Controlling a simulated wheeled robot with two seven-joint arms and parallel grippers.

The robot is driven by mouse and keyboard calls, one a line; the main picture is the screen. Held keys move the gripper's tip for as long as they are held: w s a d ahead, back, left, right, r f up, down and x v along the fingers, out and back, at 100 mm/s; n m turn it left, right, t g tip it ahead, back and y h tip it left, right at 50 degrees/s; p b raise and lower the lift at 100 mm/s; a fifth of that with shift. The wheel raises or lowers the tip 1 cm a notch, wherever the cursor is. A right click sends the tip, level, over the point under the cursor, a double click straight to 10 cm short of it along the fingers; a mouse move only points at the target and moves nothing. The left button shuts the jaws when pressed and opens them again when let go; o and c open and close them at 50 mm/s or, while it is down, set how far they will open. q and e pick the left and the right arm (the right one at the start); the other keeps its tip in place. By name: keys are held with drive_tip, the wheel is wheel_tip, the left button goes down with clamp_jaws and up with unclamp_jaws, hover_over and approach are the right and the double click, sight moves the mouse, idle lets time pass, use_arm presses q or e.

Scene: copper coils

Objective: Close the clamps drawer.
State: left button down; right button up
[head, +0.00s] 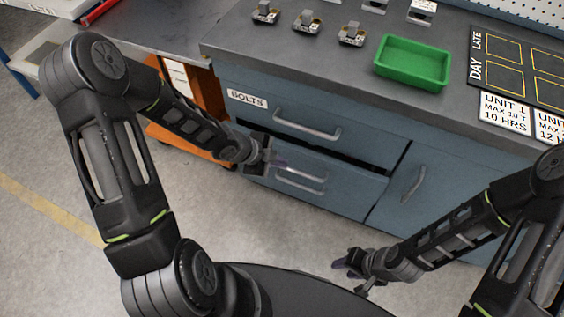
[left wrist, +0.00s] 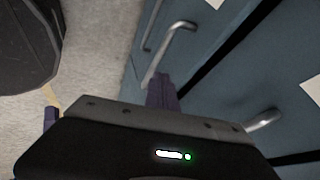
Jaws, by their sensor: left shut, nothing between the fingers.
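The blue cabinet's lower drawer (head: 345,188) stands slightly out, with a dark gap above its front edge. No clamps label is readable, so I cannot confirm which drawer it is. My left gripper (head: 281,162) is shut and empty, with its purple fingertips at the left part of that drawer's front, near its handle (head: 305,185). I cannot tell whether they touch. In the left wrist view the purple fingers (left wrist: 161,92) are beside a metal handle (left wrist: 172,46). My right gripper (head: 347,264) is low in front of the cabinet, away from the drawers; its jaw opening is unclear.
Above is the drawer labelled BOLTS (head: 248,99) with its handle (head: 308,127). A cabinet door (head: 425,185) is to the right. The worktop (head: 290,60) holds a green tray (head: 412,65) and several small metal parts. An orange cart (head: 195,90) stands left. Floor in front is open.

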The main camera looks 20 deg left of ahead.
use_arm(q)
drive_tip(key=p+v, duration=0.4)
drive_tip(key=v, duration=0.3)
drive_tip(key=shift+s, duration=0.1)
